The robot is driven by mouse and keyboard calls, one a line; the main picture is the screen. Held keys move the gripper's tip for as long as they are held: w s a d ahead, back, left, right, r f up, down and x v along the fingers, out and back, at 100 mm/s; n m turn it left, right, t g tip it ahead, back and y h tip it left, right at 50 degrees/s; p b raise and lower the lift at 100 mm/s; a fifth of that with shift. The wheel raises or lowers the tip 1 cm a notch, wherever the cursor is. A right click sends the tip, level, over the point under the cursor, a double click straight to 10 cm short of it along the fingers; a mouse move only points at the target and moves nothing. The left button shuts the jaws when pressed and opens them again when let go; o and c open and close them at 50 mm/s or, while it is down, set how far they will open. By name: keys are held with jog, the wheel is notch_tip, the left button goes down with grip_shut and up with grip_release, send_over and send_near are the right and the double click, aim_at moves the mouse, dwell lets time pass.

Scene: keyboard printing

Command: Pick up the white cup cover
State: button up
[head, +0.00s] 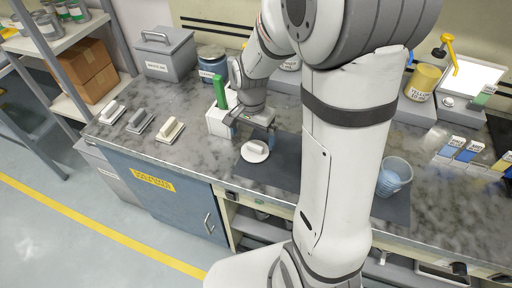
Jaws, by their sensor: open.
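The white cup cover (255,152) is a round disc with a raised bar handle. It lies on the left part of the dark mat (285,170) on the counter. My gripper (255,127) is open and hangs just behind and above the cover, apart from it as far as I can tell. One dark finger shows at the right of the cover; nothing is seen held between the fingers. A blue translucent cup (394,176) stands upright on the right part of the mat, and my arm hides the mat's middle.
A white block (220,122) with a green handle stands left of my gripper. Several handled covers, including a cream one (170,130), sit at the counter's left. A yellow container (423,82) is at the right.

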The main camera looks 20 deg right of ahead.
aim_at(255, 146)
jog(key=f, duration=0.2)
jog(key=d+f, duration=0.1)
jog(key=f, duration=0.1)
jog(key=shift+f+p, duration=0.2)
jog(key=shift+p, duration=0.15)
jog(key=shift+f, duration=0.65)
jog(key=shift+w, duration=0.1)
jog(key=shift+c, duration=0.2)
jog(key=c, duration=1)
